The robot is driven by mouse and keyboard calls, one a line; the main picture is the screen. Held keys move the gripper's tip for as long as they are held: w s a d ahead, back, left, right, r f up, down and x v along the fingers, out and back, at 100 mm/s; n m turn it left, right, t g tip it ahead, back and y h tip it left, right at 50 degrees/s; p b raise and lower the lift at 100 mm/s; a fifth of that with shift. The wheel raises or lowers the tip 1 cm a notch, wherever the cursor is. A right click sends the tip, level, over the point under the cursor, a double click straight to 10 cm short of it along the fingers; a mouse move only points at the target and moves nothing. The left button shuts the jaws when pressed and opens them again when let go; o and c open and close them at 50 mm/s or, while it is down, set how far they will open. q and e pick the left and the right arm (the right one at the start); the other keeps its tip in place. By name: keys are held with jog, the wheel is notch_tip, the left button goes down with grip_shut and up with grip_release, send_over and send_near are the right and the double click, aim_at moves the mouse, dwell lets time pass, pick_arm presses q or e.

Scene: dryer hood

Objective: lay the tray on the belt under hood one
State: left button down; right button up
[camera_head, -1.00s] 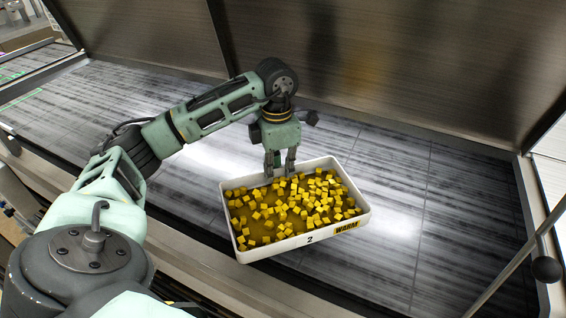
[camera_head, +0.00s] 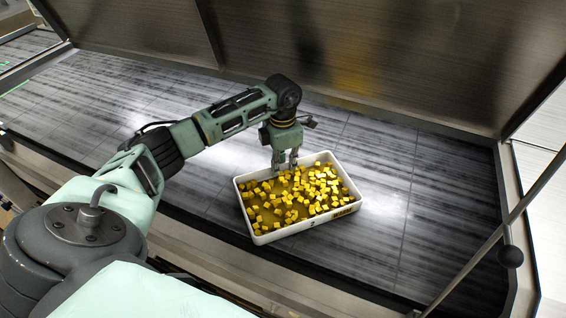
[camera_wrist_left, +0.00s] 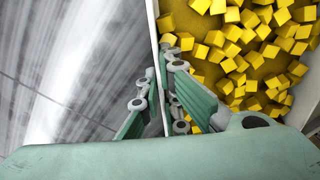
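The white tray (camera_head: 284,234), full of yellow cubes, is over the grey belt (camera_head: 385,180) beneath the raised metal hood (camera_head: 400,50). Its front wall carries a "2" and a yellow label. My left gripper (camera_head: 284,166) is at the tray's far rim. In the left wrist view, the fingers of my left gripper (camera_wrist_left: 160,72) straddle the tray wall (camera_wrist_left: 154,30) closely, one inside above the cubes and one outside. The tray looks roughly level. I cannot tell whether its underside touches the belt. My right gripper is not in view.
A metal frame rail (camera_head: 255,275) runs along the belt's front edge. A side post (camera_head: 512,200) and a rod with a black ball (camera_head: 510,256) stand at the right. The belt is clear left and right of the tray.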

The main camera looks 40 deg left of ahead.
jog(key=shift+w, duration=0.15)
pick_arm(q)
jog(key=c, duration=2.2)
grip_release()
jog(key=shift+f, duration=0.1)
jog(key=shift+o, duration=1.1)
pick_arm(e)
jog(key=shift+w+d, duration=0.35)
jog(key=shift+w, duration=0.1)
